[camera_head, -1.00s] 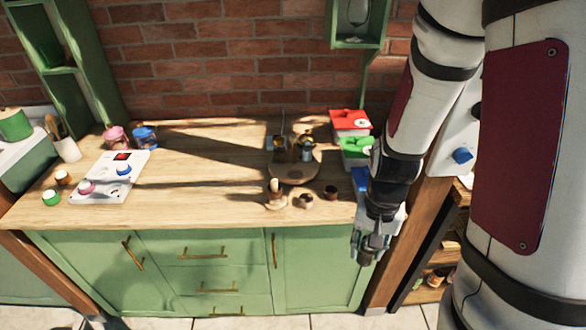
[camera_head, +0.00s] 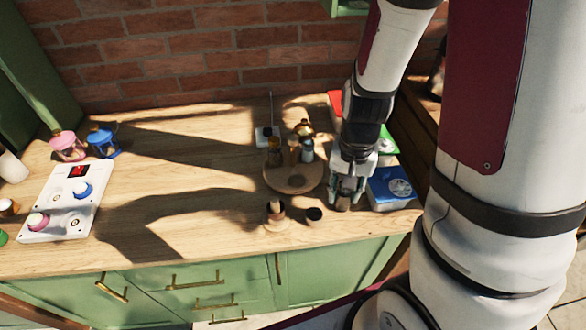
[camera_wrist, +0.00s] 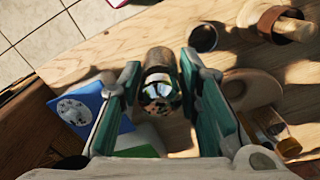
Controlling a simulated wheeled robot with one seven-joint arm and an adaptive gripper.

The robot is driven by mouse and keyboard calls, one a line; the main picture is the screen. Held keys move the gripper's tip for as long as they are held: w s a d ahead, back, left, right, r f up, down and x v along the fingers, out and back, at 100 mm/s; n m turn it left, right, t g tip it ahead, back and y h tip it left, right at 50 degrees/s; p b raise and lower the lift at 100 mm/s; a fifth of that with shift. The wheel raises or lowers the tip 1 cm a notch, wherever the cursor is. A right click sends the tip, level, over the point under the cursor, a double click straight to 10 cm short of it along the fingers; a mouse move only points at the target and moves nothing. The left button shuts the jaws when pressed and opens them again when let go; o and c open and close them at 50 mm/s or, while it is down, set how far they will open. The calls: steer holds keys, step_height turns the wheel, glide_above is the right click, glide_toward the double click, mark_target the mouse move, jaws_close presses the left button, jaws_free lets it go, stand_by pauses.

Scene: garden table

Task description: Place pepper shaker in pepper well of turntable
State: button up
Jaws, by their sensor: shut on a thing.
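My gripper (camera_head: 345,194) is at the right front of the wooden counter, pointing down. It is shut on the pepper shaker (camera_head: 344,204), a brown, wood-like cylinder. In the wrist view the shaker (camera_wrist: 160,88) sits between the two green fingers (camera_wrist: 160,100), its shiny round top towards the camera. I cannot tell whether its base touches the counter. The round wooden turntable (camera_head: 293,180) is just left of my gripper, with several bottles and jars at its back. Part of its edge shows in the wrist view (camera_wrist: 250,92).
A small dark cup (camera_head: 314,215) and a wooden holder (camera_head: 275,212) stand in front of the turntable. A blue box (camera_head: 390,188) is close to the right of my gripper, with green and red boxes behind. A white panel (camera_head: 62,200) lies left; the counter's middle is clear.

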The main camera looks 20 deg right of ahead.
steer(key=w+a, duration=0.2)
steer(key=w, duration=0.2)
steer(key=w+a+f, duration=0.1)
steer(key=w+a, duration=0.1)
steer(key=w, duration=0.3)
steer(key=w+a, duration=0.2)
steer(key=w, duration=0.2)
steer(key=shift+w+a+f+p, duration=0.1)
steer(key=shift+w+f+p, duration=0.1)
steer(key=shift+w+p, duration=0.15)
steer(key=shift+f+p, duration=0.3)
steer(key=shift+f, duration=1.45)
steer(key=o, duration=1.2)
steer(key=shift+f, duration=0.15)
